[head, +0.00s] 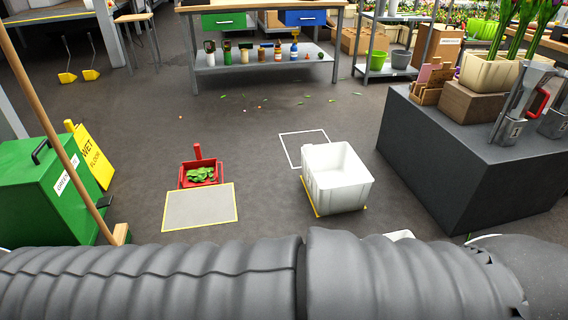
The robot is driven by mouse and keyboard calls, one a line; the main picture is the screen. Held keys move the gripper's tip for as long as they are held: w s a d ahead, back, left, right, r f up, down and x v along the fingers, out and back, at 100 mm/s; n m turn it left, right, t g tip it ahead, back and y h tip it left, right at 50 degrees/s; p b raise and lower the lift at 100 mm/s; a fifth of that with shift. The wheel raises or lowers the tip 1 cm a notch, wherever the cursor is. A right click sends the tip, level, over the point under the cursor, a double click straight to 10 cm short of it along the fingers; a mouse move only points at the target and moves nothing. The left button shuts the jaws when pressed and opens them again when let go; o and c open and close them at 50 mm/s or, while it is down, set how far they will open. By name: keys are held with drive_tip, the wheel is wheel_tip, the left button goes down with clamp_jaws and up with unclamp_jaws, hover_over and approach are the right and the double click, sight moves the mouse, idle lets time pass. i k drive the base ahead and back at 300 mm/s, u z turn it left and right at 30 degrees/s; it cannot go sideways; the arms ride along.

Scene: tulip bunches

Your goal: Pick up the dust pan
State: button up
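The red dust pan (198,154) lies on the dark floor left of the middle, with its upright-looking handle at the far side. Green leaves (202,175) sit in it. Its near edge is beside or just over the far edge of a grey mat (200,209) with a yellow border; I cannot tell which. My gripper is not in view. A grey ribbed sleeve, which looks like part of my arm, crosses the bottom of the picture and hides the floor nearest me.
A white bin (337,183) stands right of the pan, near a white floor outline. A green bin (40,190), yellow wet-floor sign (92,155) and wooden broom handle (52,105) are left. A dark counter (470,150) stands right. Scattered leaves lie on open floor behind.

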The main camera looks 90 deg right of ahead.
sight(200, 172)
drive_tip(key=z, duration=3.5)
drive_tip(key=i, duration=0.1)
drive_tip(key=u, duration=1.5)
drive_tip(key=i, duration=2.55)
drive_tip(key=u, duration=0.05)
